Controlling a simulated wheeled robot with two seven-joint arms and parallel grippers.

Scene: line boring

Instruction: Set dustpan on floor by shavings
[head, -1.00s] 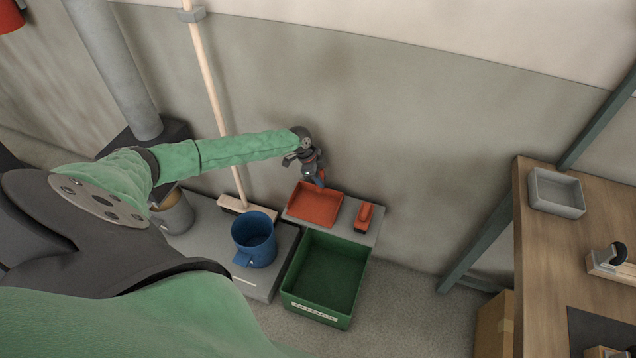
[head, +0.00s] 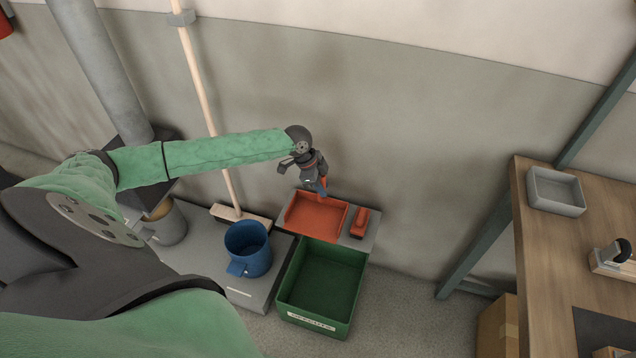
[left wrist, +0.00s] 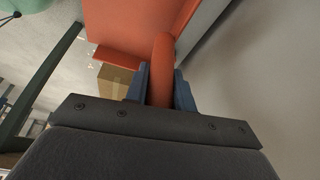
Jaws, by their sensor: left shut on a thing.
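The orange-red dustpan (head: 312,216) is over the grey ledge against the wall, behind the green bin. My left gripper (head: 322,188) is shut on its handle, which points back toward the wall. In the left wrist view the handle (left wrist: 163,70) stands between the two blue-grey fingers, with the pan (left wrist: 125,22) beyond it. I cannot tell whether the pan touches the ledge or hangs just above it. I cannot make out shavings on the visible floor (head: 395,310). My right gripper is not in view.
A red brush-like item (head: 359,222) lies close to the pan's right side. A green bin (head: 316,322) stands in front, a blue bucket (head: 248,262) and a long-handled broom (head: 205,100) to the left. A wooden bench (head: 540,255) and cardboard box (head: 497,325) are at the right.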

